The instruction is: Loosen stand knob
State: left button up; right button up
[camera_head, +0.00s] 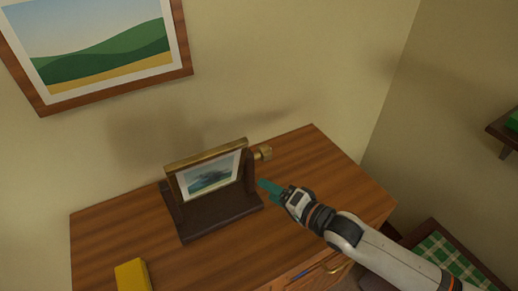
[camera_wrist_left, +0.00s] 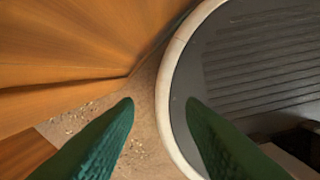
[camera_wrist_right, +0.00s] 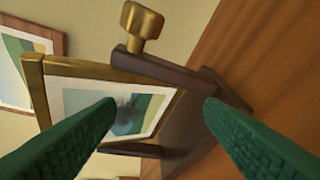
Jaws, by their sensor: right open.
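The dark brown stand (camera_head: 186,221) holds a tilted gold-framed picture (camera_head: 211,173) on the wooden cabinet top. A brass knob (camera_head: 263,153) sticks out from the right side of the stand, at the top of its upright. In the right wrist view the knob (camera_wrist_right: 142,22) is at the top, above the dark upright (camera_wrist_right: 165,70), and the picture (camera_wrist_right: 120,105) is below it. My right gripper (camera_head: 265,188) is open and empty, right of the stand and nearer than the knob, apart from it. My left gripper (camera_wrist_left: 160,102) is open and empty in its wrist view; the head view does not show it.
A yellow block (camera_head: 133,275) lies at the front left of the cabinet top (camera_head: 320,175). A framed landscape (camera_head: 95,50) hangs on the wall. A wall shelf (camera_head: 505,130) and a green checked item (camera_head: 445,255) are at the right. The cabinet top right of the knob is clear.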

aim_at(259, 148)
jog(key=w+d+r+m+y, duration=0.2)
jog(key=w+d+r+m, duration=0.1)
jog(key=w+d, duration=0.25)
jog(key=p+x, duration=0.1)
jog(key=x, duration=1.1)
jog(key=shift+w+a+r, duration=0.1)
jog(key=shift+r, duration=0.05)
jog(key=c, duration=1)
jog(key=n+t+y+b, duration=0.1)
jog(key=y+b, duration=0.1)
jog(key=b, duration=0.3)
jog(key=n+t+y+b, duration=0.1)
jog(key=y+b, duration=0.1)
jog(key=b, duration=0.4)
jog(key=shift+r+y+b, duration=0.4)
jog(key=shift+y, duration=0.1)
